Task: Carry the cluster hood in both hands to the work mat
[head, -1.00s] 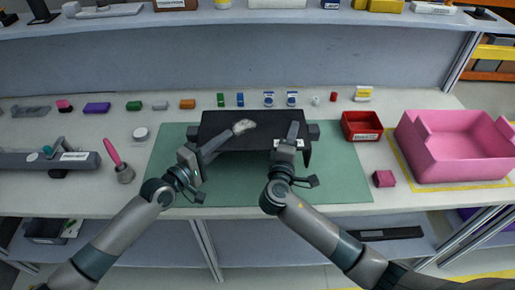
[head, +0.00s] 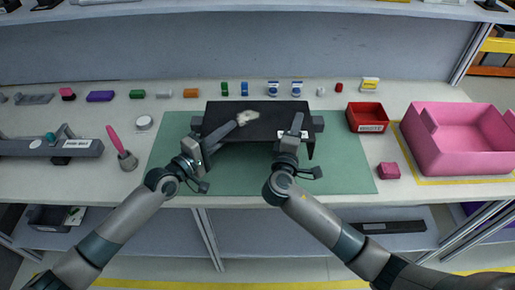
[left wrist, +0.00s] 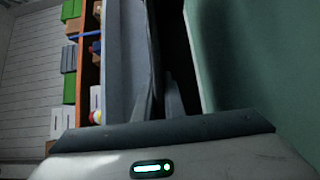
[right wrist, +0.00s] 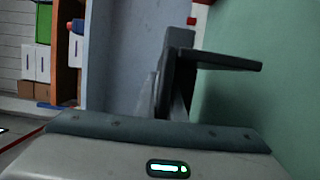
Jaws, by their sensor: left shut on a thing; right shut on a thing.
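The cluster hood (head: 262,137) is a wide black piece with a pale mottled patch on top. In the head view it lies over the green work mat (head: 230,178), overlapping its far edge. I cannot tell whether it touches the mat. My left gripper (head: 220,138) is shut on the hood's near left part, and my right gripper (head: 295,126) is shut on its near right part. Dark parts of the hood show past the fingers in the left wrist view (left wrist: 181,55) and the right wrist view (right wrist: 225,59). The contact points are partly hidden.
A pink-handled brush (head: 120,148) and a grey rail (head: 50,147) lie left. Several small items line the back.

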